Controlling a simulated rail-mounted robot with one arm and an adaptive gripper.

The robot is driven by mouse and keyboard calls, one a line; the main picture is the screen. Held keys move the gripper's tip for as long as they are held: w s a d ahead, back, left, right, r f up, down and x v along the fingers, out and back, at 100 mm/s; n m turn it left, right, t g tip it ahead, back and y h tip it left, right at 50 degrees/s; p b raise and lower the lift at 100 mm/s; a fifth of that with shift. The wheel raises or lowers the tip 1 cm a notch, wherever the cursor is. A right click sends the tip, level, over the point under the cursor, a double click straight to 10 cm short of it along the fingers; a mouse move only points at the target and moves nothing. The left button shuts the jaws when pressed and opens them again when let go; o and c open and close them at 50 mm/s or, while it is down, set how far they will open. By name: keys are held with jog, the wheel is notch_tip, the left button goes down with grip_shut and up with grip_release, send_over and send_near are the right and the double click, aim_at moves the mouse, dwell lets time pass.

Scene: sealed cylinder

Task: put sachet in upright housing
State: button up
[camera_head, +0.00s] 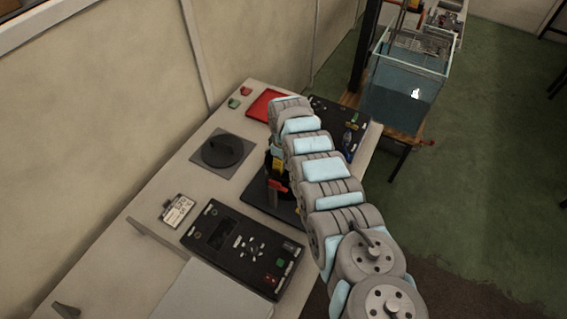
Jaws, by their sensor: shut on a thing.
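My gripper (276,178) is at the end of my arm, over the far middle of the bench and pointing down. Its dark body with a yellow part is partly covered by my arm. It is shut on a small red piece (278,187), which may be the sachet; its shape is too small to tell. A grey upright part (272,198) shows just below the red piece, over a dark mat (286,211). It may be the housing, but most of that spot is hidden behind my arm. I cannot tell whether the red piece touches it.
On the bench (120,235) are a grey plate with a round black disc (222,151), a black control panel (241,248), a small labelled card (177,211), a red tray (262,106) and small green and red pieces (240,96). A water tank (404,95) stands beyond the bench.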

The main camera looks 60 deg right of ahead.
jog(key=shift+f, duration=0.3)
jog(key=o, duration=1.1)
jog(key=shift+r, duration=0.2)
notch_tip(320, 180, up, 12)
jog(key=shift+f, duration=0.15)
jog(key=shift+w, duration=0.1)
